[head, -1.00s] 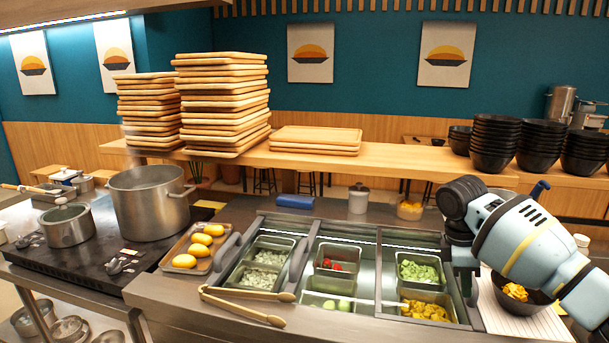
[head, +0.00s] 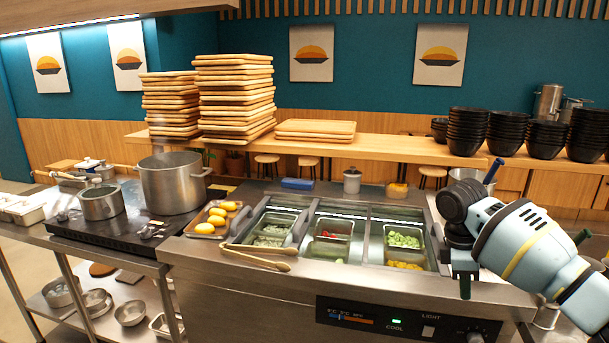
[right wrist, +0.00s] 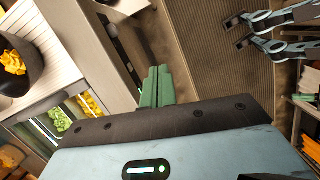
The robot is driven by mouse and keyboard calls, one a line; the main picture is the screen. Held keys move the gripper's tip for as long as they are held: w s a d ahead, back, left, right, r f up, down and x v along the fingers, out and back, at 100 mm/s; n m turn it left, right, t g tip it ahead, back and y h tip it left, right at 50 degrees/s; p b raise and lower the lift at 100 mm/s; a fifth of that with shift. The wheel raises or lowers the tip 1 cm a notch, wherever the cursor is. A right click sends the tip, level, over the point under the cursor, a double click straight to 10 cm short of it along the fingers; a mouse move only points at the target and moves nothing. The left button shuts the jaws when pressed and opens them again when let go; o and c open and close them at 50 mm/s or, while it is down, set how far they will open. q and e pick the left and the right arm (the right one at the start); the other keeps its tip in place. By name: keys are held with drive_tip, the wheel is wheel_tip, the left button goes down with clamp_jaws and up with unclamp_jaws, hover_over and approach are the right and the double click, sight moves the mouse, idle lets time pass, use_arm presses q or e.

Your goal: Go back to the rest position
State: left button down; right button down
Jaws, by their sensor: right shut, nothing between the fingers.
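My right gripper (head: 465,280) hangs beside the right end of the topping counter (head: 250,290) in the head view, with its arm coming in from the right. Its green fingers (right wrist: 155,87) are together and empty in the right wrist view. A black bowl (right wrist: 14,82) with yellow-orange food in it stands on a white slatted mat (right wrist: 50,35) in the right wrist view, apart from the fingers. In the head view my right arm covers that place. My left gripper does not show in the head view.
The counter's wells hold toppings, including green pieces (head: 403,241). Wooden tongs (head: 258,258) lie on its front edge. A large pot (head: 172,184) stands on the stove at the left. Stacked trays (head: 235,95) and black bowls (head: 468,132) stand on the back shelf.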

drive_tip(key=s+a+f+t+y, duration=0.1)
drive_tip(key=a+f, duration=0.3)
drive_tip(key=f, duration=0.3)
drive_tip(key=a+f+y, duration=0.1)
drive_tip(key=a+f, duration=0.3)
drive_tip(key=f, duration=0.4)
drive_tip(key=s+a+f+m+t+y, duration=0.1)
drive_tip(key=s+a+f+t+y, duration=0.1)
drive_tip(key=s+a+f, duration=0.45)
drive_tip(key=s+a+f+m+t+y, duration=0.1)
drive_tip(key=s+a+f, duration=0.25)
drive_tip(key=f, duration=0.55)
drive_tip(key=s+a+f+m+t+y, duration=0.1)
drive_tip(key=s+a+f+m, duration=0.1)
drive_tip(key=s+f+m, duration=0.3)
drive_tip(key=s+d+m+t, duration=0.2)
drive_tip(key=s+d, duration=0.1)
drive_tip(key=s, duration=0.7)
drive_tip(key=s+d+m+t+h, duration=0.1)
drive_tip(key=s+d+m+t, duration=0.1)
drive_tip(key=s, duration=0.8)
drive_tip(key=d+t, duration=0.1)
drive_tip(key=d, duration=0.1)
drive_tip(key=shift+s+d+r+h, duration=0.3)
drive_tip(key=shift+s+r, duration=0.05)
drive_tip(key=shift+s, duration=0.05)
